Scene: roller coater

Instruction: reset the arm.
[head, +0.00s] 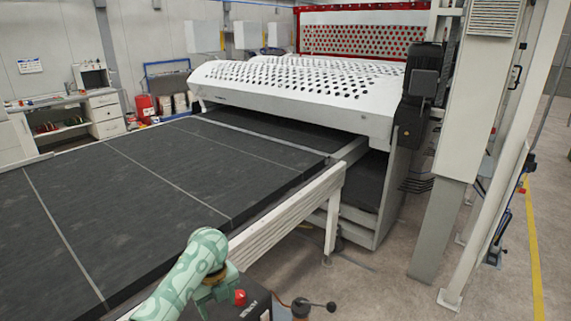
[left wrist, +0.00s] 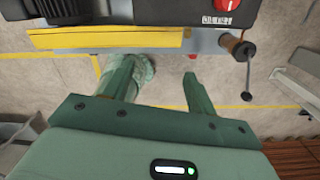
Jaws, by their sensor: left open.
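My left arm, pale green with a camouflage pattern, comes in at the bottom of the head view beside the front rail of the conveyor. Its gripper (head: 217,291) points down there and is partly hidden by the arm. A red button (head: 240,297) on a dark control box (head: 257,309) is close to the gripper; the button also shows at the top of the left wrist view (left wrist: 228,4). My right gripper is not in view.
A black conveyor bed (head: 150,190) with a pale side rail (head: 285,215) leads to a white perforated roller coater hood (head: 300,85). A lever with a black ball (head: 331,306) stands beside the control box. Grey posts (head: 440,220) stand at right. Open floor (head: 390,295) lies at lower right.

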